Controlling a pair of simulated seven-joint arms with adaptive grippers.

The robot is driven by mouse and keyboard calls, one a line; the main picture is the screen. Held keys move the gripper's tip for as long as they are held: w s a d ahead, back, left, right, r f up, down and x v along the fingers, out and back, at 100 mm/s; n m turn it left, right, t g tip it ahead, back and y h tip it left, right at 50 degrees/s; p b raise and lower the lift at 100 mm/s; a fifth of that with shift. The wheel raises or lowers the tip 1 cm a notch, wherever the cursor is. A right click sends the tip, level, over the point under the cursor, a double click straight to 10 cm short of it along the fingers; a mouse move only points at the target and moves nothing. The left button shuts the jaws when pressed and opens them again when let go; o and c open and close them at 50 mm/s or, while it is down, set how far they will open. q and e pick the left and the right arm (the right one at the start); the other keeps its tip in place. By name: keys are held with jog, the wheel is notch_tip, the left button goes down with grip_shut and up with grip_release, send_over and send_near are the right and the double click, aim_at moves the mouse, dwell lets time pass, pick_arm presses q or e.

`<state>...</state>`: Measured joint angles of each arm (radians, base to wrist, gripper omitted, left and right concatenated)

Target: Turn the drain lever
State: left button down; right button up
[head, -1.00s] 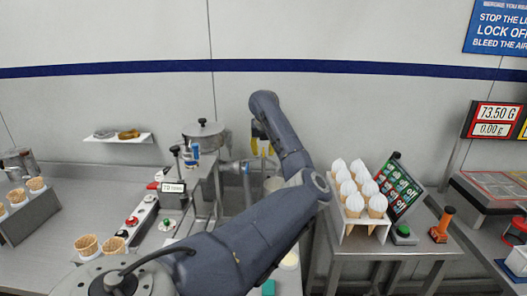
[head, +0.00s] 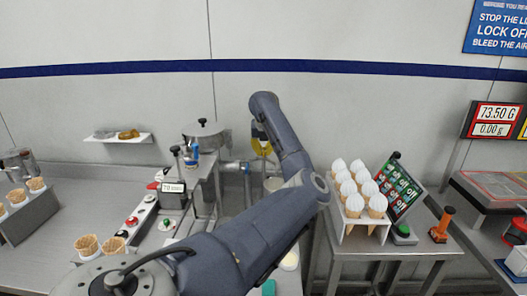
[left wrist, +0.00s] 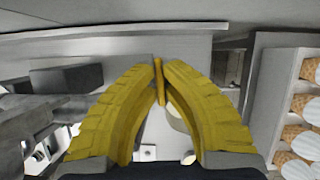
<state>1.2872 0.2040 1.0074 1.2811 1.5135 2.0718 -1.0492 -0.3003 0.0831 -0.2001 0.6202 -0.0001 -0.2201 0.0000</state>
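My left gripper (head: 262,147) reaches down behind the steel machine, near a horizontal metal pipe (head: 232,167). In the left wrist view its two yellow fingers (left wrist: 162,72) come together around a thin yellow bar (left wrist: 159,84), which looks like the drain lever's handle. The fingertips appear to touch the bar from both sides. The rest of the lever is hidden or cannot be told apart. My right gripper is in neither view.
A rack of white-topped cones (head: 343,222) stands on a side table right of my arm, beside a tilted green-lit panel (head: 397,190). The machine (head: 204,190) and a red-button control strip (head: 140,215) are to the left. A small shelf (head: 118,139) hangs on the wall.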

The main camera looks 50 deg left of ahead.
pick_arm(q)
jog(key=n+g, duration=0.1)
jog(key=n, duration=0.3)
jog(key=shift+y, duration=0.3)
jog(key=n+g, duration=0.2)
jog(key=n, duration=0.2)
jog(key=shift+n, duration=0.4)
jog(key=n+g, duration=0.1)
jog(key=n, duration=0.3)
jog(key=shift+g, duration=0.4)
jog(key=shift+n+g+h, duration=0.5)
jog(key=shift+n+g, duration=0.1)
jog(key=shift+n, duration=1.4)
jog(key=c, duration=1.5)
grip_release()
